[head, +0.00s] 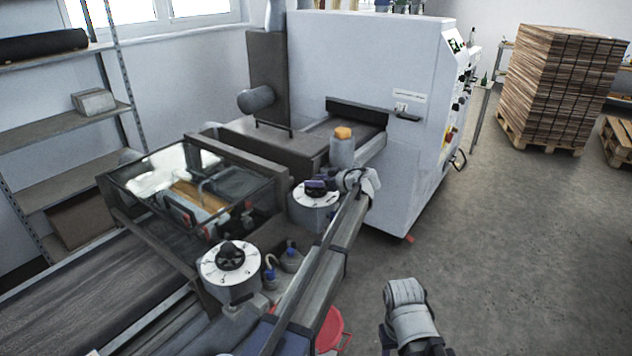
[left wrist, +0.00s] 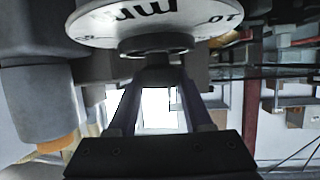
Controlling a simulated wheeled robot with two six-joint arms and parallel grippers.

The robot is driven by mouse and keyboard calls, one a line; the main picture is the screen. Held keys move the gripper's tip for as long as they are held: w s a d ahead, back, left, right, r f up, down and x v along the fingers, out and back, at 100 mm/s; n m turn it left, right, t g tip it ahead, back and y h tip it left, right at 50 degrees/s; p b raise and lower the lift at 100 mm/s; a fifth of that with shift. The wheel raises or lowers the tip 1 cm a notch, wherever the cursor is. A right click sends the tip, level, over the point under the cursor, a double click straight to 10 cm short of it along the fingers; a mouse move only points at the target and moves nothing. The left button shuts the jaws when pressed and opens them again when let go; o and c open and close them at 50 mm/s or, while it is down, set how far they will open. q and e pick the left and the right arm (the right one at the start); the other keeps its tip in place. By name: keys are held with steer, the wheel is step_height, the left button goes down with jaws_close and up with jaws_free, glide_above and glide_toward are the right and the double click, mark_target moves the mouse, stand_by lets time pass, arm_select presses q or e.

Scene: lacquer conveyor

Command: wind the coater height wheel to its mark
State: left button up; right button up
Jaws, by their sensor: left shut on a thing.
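The coater height wheel (head: 311,199) is a white dial with a black knob, on the machine's near side beside the conveyor. In the left wrist view the dial (left wrist: 150,22) shows "mm" and the number 10, upside down. My left gripper (head: 325,185) reaches across to this wheel, with its two fingers (left wrist: 158,75) shut on the dark knob (left wrist: 157,45). The mark and the wheel's exact reading cannot be made out. My right arm shows at the lower right, but its jaws do not show.
A second white dial with a black knob (head: 230,262) stands nearer. An orange-capped bottle (head: 343,148) is just behind my left gripper. A glazed coater box (head: 200,190) lies left.

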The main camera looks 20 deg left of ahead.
arm_select(q)
jaws_close()
steer(key=shift+s+m+t, duration=0.15)
steer(key=shift+m+t, duration=0.15)
steer(key=shift+t, duration=0.1)
